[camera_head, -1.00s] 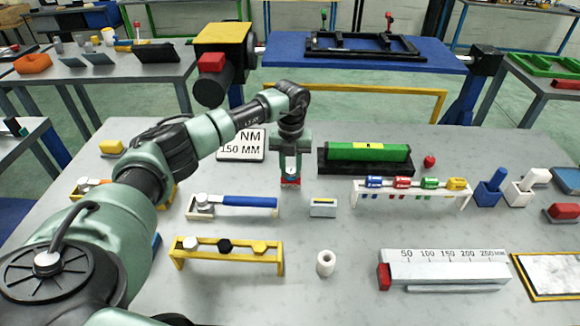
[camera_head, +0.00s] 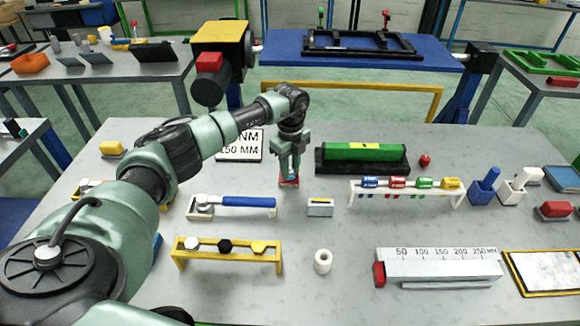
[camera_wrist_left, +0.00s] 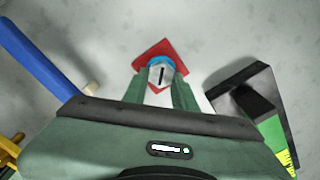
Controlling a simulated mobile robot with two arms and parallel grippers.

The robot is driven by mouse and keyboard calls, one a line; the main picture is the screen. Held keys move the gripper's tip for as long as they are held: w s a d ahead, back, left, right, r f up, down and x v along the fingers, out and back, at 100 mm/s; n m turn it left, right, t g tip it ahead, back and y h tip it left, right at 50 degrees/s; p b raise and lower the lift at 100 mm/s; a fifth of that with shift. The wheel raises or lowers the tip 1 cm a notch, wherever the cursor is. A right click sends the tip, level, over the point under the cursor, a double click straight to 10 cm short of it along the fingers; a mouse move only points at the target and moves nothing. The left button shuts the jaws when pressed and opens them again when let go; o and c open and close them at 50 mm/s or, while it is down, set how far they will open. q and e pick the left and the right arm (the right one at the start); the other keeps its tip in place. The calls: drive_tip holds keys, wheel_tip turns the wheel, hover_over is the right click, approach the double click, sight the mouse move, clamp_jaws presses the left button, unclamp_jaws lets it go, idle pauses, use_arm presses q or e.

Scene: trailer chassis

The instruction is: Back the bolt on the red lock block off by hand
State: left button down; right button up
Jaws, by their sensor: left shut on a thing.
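The red lock block (camera_head: 289,184) stands on the grey bench near its middle, under my left gripper. In the left wrist view the red block (camera_wrist_left: 147,52) shows beyond the fingertips. The bolt (camera_wrist_left: 159,75) has a pale round head with a dark slot and a blue band at its far side. My left gripper (camera_head: 289,173) points down over the block. In the left wrist view my left gripper (camera_wrist_left: 160,88) has its green fingers on either side of the bolt head, shut on it. The bolt's lower part is hidden. My right gripper is not in view.
A blue-handled wrench (camera_head: 247,202) lies left of the block. The green bar in a black holder (camera_head: 362,160) is close on the right. A small grey box (camera_head: 320,207) and a white roll (camera_head: 323,261) stand nearer. Bare bench lies around the block.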

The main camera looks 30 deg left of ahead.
use_arm(q)
drive_tip(key=shift+s+f+n, duration=0.2)
drive_tip(key=shift+f+n, duration=0.15)
drive_tip(key=shift+n, duration=0.25)
drive_tip(key=c, duration=1.2)
unclamp_jaws()
drive_tip(key=shift+o, duration=0.4)
drive_tip(key=shift+w, duration=0.2)
drive_tip(key=shift+r, duration=0.2)
wheel_tip(320, 180, up, 8)
drive_tip(key=shift+f+b, duration=0.25)
drive_tip(key=shift+b, duration=0.65)
drive_tip(key=shift+a, duration=0.1)
drive_tip(key=shift+r, duration=0.1)
